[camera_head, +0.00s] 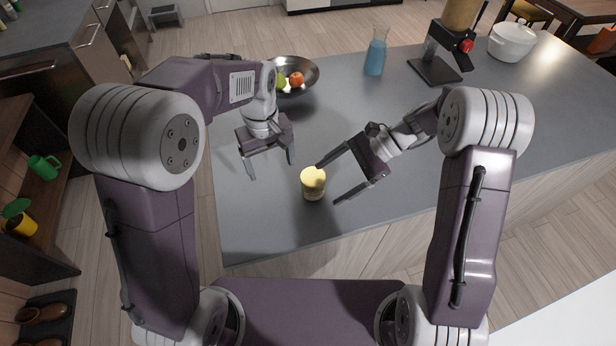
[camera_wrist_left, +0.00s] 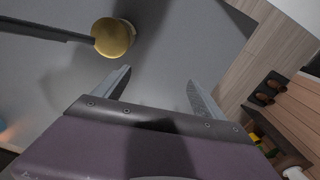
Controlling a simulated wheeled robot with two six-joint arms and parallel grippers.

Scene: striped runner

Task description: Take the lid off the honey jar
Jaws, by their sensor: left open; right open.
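The honey jar (camera_head: 313,190) stands upright on the grey counter near its front edge, with a yellow lid (camera_head: 313,175) on top. In the left wrist view the round golden lid (camera_wrist_left: 112,37) shows from above. My left gripper (camera_head: 271,171) is open and empty, to the left of the jar and apart from it. My right gripper (camera_head: 326,183) is open, its fingers pointing left toward the jar from the right side. One right finger is behind the jar and the other in front to the right. I cannot tell whether they touch it.
On the grey counter (camera_head: 370,110), a fruit bowl (camera_head: 306,88) stands behind my left gripper. A blue flask (camera_head: 376,56), a coffee grinder-like machine (camera_head: 436,70) and a white pot (camera_head: 511,42) stand farther back. The counter right of my right gripper is clear.

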